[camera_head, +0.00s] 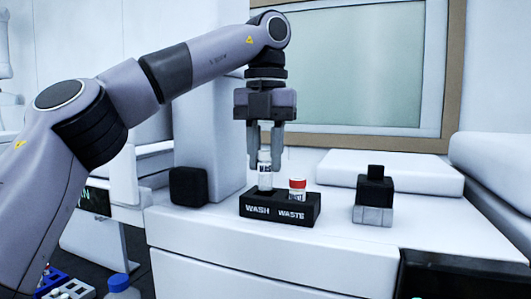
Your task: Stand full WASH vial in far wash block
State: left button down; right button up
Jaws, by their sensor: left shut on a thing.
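My left gripper (265,150) points straight down over a black block (280,208) on the white cabinet top. It is shut on a white-labelled vial (265,172), which is upright. The vial's top is hidden between the fingers. Its lower end is at the WASH side of the block; I cannot tell whether it rests fully in its place. A vial with a red cap (297,189) stands in the WASTE side of the same block, just right of the held vial. My right gripper is not in view.
A small black cube (188,186) sits left of the block. A black piece on a grey base (373,197) stands to the right. A white slab (390,173) lies behind it. Coloured racks (72,289) and a blue-capped bottle (121,285) are low at the left.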

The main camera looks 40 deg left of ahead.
pick_arm(q)
jog(key=shift+f+b, duration=0.85)
jog(key=shift+f, duration=0.3)
jog(key=shift+f, duration=0.1)
jog(key=shift+f+b, duration=0.45)
jog(key=shift+f, duration=0.1)
jog(key=shift+c, duration=2)
grip_release()
notch_tip(320, 180, up, 3)
jog(key=p, duration=0.3)
jog(key=shift+f, duration=0.1)
jog(key=shift+r, duration=2.15)
